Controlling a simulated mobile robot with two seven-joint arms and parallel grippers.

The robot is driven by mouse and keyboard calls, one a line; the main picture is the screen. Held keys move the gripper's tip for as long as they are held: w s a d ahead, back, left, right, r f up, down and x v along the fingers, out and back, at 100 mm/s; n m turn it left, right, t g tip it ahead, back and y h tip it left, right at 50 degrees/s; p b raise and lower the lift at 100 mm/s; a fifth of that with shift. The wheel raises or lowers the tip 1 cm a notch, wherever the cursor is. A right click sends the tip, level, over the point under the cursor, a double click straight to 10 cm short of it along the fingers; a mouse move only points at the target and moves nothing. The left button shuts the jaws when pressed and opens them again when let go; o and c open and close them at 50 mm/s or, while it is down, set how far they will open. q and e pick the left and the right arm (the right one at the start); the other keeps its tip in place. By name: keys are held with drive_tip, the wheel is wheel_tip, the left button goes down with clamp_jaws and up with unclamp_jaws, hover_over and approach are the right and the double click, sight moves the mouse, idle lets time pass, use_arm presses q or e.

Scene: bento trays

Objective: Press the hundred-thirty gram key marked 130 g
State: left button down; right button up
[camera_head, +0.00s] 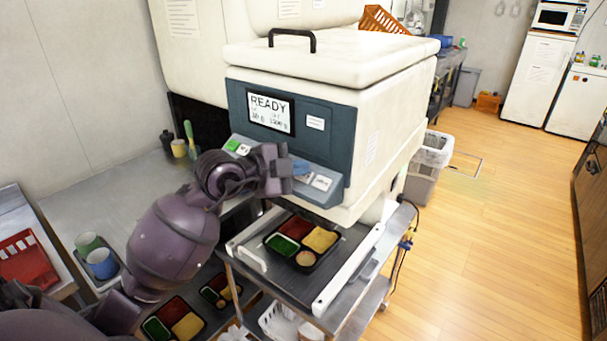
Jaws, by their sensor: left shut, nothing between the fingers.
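The white machine's dark blue panel (334,149) faces me, with a screen (271,112) reading READY above smaller lines too small to read surely. Below it a sloped key strip holds a green key (232,145), a white key (244,150) and more pale keys (321,182) to the right. The key markings are too small to read, so I cannot tell which is 130 g. My left gripper (283,172) is shut and empty in front of the strip's middle, hiding the keys there. I cannot tell whether it touches one. My right gripper is not in view.
A bento tray (323,257) with food in compartments sits on the metal cart under the machine, between white rails (347,270). More trays (178,318) lie lower left. Cups (101,263) and a red basket (24,258) stand left. The floor at right is clear.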

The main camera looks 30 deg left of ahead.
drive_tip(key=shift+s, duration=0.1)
use_arm(q)
drive_tip(key=shift+w+f, duration=0.2)
drive_tip(key=shift+f, duration=0.15)
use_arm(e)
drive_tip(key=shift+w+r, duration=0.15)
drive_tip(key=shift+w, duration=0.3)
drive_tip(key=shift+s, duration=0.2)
use_arm(q)
drive_tip(key=shift+s+r+p, duration=0.1)
drive_tip(key=shift+r+p, duration=0.2)
drive_tip(key=shift+p, duration=0.1)
drive_tip(key=shift+s+r+p, duration=0.25)
drive_tip(key=shift+r+p, duration=0.2)
drive_tip(key=shift+p, duration=0.2)
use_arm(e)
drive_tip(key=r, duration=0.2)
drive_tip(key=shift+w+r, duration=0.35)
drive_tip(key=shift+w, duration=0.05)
